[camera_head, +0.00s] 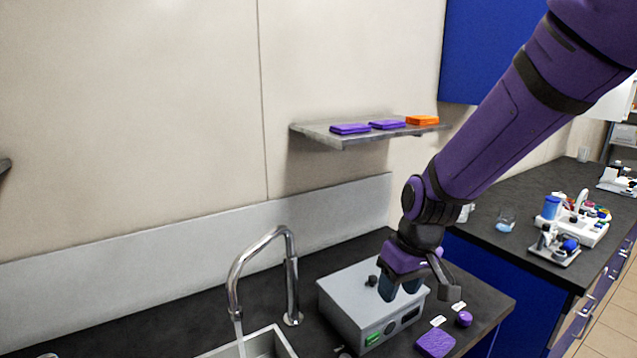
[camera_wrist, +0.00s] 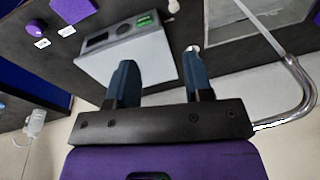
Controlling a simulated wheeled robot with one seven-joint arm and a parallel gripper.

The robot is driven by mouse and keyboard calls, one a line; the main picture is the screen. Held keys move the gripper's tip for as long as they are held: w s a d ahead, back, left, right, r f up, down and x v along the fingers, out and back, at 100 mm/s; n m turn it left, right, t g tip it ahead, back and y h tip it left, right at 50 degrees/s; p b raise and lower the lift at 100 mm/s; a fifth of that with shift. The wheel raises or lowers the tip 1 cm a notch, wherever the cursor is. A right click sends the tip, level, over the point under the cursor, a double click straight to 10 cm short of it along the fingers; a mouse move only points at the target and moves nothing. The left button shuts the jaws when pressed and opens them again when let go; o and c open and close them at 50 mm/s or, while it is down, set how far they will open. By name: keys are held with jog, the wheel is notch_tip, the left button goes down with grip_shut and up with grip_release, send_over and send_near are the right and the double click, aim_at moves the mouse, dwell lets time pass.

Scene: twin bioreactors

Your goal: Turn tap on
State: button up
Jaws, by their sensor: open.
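The tap (camera_head: 290,275) is a chrome curved pipe standing behind the sink (camera_head: 270,345), in the lower middle of the head view. A thin pale stream like running water (camera_head: 241,342) shows below its spout. In the wrist view the tap (camera_wrist: 308,95) curves at the right edge, partly hidden by my gripper. I cannot make out a tap handle for certain; a small silvery tip (camera_wrist: 193,48) shows by one finger in the wrist view. My gripper (camera_head: 400,291) is open and empty, above the grey box and right of the tap. Its two fingers are apart in the wrist view (camera_wrist: 160,70).
The grey box (camera_head: 345,310) with a green display stands close under my gripper. A purple pad (camera_head: 435,343) and purple knob-like piece (camera_head: 463,318) lie to its right. A wall shelf (camera_head: 345,138) holds purple and orange items. Lab equipment stands on the right bench (camera_head: 520,240).

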jog(key=s+d+r+m+t+h, duration=0.1)
jog(key=s+d+r+m+t, duration=0.3)
jog(key=s+d+r, duration=1.1)
notch_tip(320, 180, up, 3)
jog(key=s+m, duration=0.1)
jog(key=s, duration=0.2)
jog(key=shift+d+h, duration=0.4)
jog(key=shift+w+r, duration=0.1)
jog(key=shift+w, duration=0.05)
